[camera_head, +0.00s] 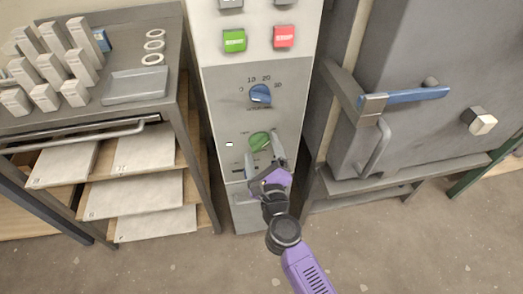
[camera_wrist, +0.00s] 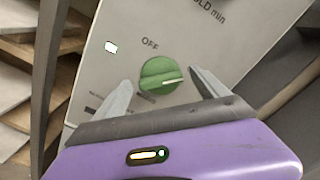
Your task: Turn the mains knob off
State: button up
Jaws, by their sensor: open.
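The mains knob is a round green knob (camera_head: 260,141) low on the grey control panel (camera_head: 225,110). It also shows in the wrist view (camera_wrist: 160,75), below the printed word OFF, with its white pointer line toward the right of the picture, not at OFF. My gripper (camera_head: 263,158) is at the knob from below in the head view. In the wrist view its two fingers (camera_wrist: 162,92) are spread, one on each side of the knob. The gripper is open and holds nothing. I cannot tell whether a finger touches the knob.
A blue dial (camera_head: 260,93) sits above on the panel, with green (camera_head: 234,41) and red (camera_head: 285,37) buttons higher up. A grey kiln door with a blue handle (camera_head: 418,95) is at right. A metal table with a tray (camera_head: 137,86) and shelves stands at left.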

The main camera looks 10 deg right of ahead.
jog(key=shift+w, duration=0.2)
jog(key=shift+c, duration=0.4)
jog(key=c, duration=1.3)
